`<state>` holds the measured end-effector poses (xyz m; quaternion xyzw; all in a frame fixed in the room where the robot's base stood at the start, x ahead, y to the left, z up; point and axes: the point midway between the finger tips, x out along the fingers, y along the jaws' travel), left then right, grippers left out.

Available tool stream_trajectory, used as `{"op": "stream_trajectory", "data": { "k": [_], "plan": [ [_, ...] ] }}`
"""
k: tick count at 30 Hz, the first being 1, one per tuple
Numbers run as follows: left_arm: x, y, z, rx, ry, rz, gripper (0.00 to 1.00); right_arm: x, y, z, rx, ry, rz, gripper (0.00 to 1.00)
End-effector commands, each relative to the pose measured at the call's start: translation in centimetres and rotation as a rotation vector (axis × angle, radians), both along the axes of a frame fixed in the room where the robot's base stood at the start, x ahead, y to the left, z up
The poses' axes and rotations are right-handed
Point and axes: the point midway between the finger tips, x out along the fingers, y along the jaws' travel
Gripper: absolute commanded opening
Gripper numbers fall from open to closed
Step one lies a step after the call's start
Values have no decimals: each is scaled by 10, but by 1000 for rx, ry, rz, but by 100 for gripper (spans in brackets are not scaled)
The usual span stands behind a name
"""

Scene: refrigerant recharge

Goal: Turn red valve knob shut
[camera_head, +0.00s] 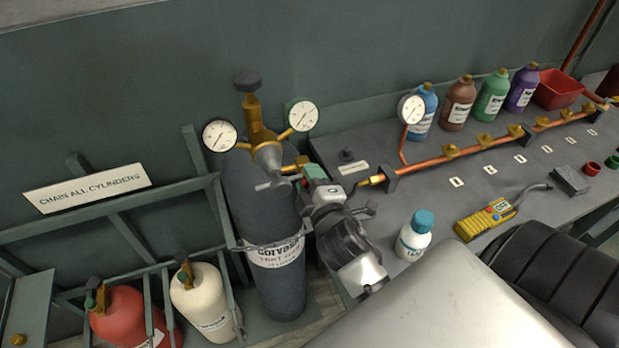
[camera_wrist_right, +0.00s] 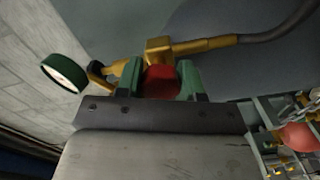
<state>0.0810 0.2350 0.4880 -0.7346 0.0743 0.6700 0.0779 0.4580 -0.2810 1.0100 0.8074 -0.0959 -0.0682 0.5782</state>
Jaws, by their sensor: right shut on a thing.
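The red valve knob (camera_wrist_right: 160,82) shows in the right wrist view between the two green fingers of my right gripper (camera_wrist_right: 161,76). The fingers are closed on its sides. A brass valve body (camera_wrist_right: 159,49) sits just beyond the knob, with a brass fitting and dark hose running off to the right. In the head view my right gripper (camera_head: 308,176) is at the brass fittings beside the tall grey cylinder (camera_head: 262,200). The gripper hides the knob there. My left gripper is in neither view.
Two round gauges (camera_head: 219,134) top the grey cylinder. A copper pipe (camera_head: 440,157) with brass valves runs along the bench. Red (camera_head: 125,315) and cream (camera_head: 203,300) cylinders stand in the rack at left.

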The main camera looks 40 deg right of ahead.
Motion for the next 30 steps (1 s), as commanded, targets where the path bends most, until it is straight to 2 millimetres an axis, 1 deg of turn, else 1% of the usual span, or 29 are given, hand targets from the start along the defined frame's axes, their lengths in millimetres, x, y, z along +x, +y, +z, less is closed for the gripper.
{"op": "stream_trajectory", "data": {
  "k": [6,15,22,30],
  "plan": [
    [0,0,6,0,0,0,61,0,0,1,205,-46,-2,14],
    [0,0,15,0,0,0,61,0,0,1,446,-104,-2,14],
    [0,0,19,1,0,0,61,0,0,0,571,-136,-1,14],
    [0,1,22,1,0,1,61,0,0,-1,641,-151,-2,14]
  ]
}}
